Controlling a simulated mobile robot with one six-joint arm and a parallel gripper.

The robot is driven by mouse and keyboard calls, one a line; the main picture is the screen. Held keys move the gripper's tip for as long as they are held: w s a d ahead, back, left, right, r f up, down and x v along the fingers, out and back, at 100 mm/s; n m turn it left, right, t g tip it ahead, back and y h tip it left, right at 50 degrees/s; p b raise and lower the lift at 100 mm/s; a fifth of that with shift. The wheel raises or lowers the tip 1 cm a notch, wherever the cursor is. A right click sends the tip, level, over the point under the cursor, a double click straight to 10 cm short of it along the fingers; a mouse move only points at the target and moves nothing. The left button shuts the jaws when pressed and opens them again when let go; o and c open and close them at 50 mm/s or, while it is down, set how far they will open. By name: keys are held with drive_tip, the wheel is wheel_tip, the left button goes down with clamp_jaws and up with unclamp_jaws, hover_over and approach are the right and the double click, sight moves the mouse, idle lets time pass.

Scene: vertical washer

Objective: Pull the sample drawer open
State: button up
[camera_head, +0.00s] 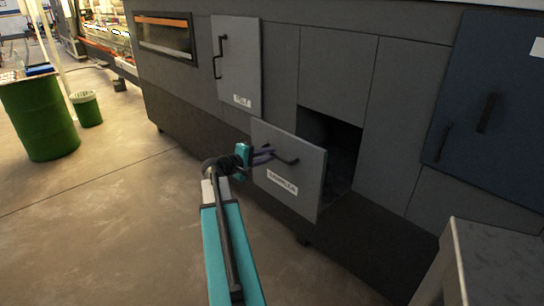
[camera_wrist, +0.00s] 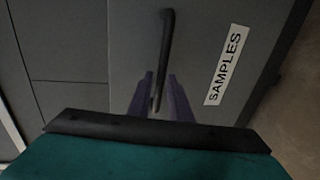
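The sample drawer (camera_head: 285,190) is a grey front with a white label and a dark bar handle (camera_head: 287,161), low on the machine. It stands out from the machine, with a dark opening beside and behind it. In the wrist view its front (camera_wrist: 215,25) fills the middle, with the "SAMPLES" label (camera_wrist: 222,65) right of the handle (camera_wrist: 166,40). My gripper (camera_head: 266,154) is at the handle's left end. In the wrist view my gripper's two purple fingers (camera_wrist: 160,85) stand close on either side of the handle's lower end and appear shut on it.
Above the drawer is another grey labelled door (camera_head: 238,70) with a handle. A dark blue panel (camera_head: 490,95) is at the right. A grey table (camera_head: 500,265) stands at the front right. A green barrel (camera_head: 40,115) and bin (camera_head: 87,108) stand left; the floor between is clear.

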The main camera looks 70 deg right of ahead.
drive_tip(key=b+v, duration=0.1)
drive_tip(key=v, duration=1)
drive_tip(key=shift+a+b, duration=0.2)
drive_tip(key=shift+b, duration=0.15)
